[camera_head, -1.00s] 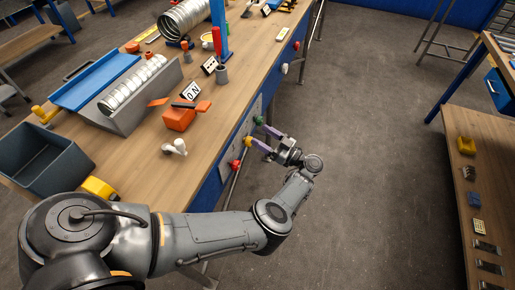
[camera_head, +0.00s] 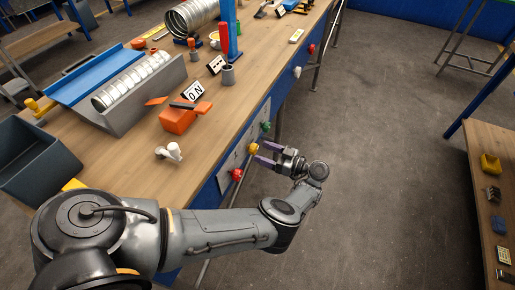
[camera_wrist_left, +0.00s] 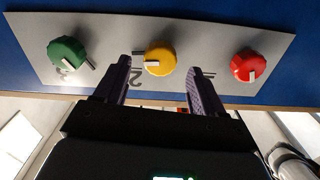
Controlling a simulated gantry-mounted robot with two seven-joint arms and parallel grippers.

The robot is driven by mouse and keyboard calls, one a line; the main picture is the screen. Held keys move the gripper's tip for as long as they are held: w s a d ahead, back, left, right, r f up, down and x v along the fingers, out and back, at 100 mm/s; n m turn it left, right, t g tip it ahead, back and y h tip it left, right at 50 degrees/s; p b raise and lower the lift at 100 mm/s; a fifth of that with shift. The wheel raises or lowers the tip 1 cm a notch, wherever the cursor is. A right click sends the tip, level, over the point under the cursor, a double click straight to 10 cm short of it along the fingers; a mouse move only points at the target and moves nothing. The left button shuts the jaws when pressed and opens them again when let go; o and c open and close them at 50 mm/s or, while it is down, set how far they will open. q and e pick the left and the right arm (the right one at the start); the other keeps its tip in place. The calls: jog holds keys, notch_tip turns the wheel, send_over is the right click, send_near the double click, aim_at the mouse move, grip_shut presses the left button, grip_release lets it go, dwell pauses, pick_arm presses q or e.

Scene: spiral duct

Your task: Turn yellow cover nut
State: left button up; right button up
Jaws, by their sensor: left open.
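The yellow cover nut (camera_head: 253,148) sits on a grey panel on the front side of the workbench, between a green nut (camera_head: 266,126) and a red nut (camera_head: 237,174). In the left wrist view the yellow nut (camera_wrist_left: 160,61) shows a pale raised bar across its face. My left gripper (camera_head: 261,152) is open and faces the panel. In the left wrist view its two purple fingers (camera_wrist_left: 158,78) stand on either side of the yellow nut, slightly below its middle; I cannot tell whether they touch it. My right gripper is not in view.
In the left wrist view the green nut (camera_wrist_left: 67,52) and red nut (camera_wrist_left: 247,66) flank the fingers closely. The bench top (camera_head: 205,155) holds an orange block (camera_head: 178,120), white fittings (camera_head: 169,152) and a spiral duct (camera_head: 132,82).

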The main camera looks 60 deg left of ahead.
aim_at(256, 149)
pick_arm(q)
jog(key=shift+x, duration=1.7)
jog(key=c, duration=1.1)
jog(key=shift+o, duration=0.2)
jog(key=shift+p, duration=0.35)
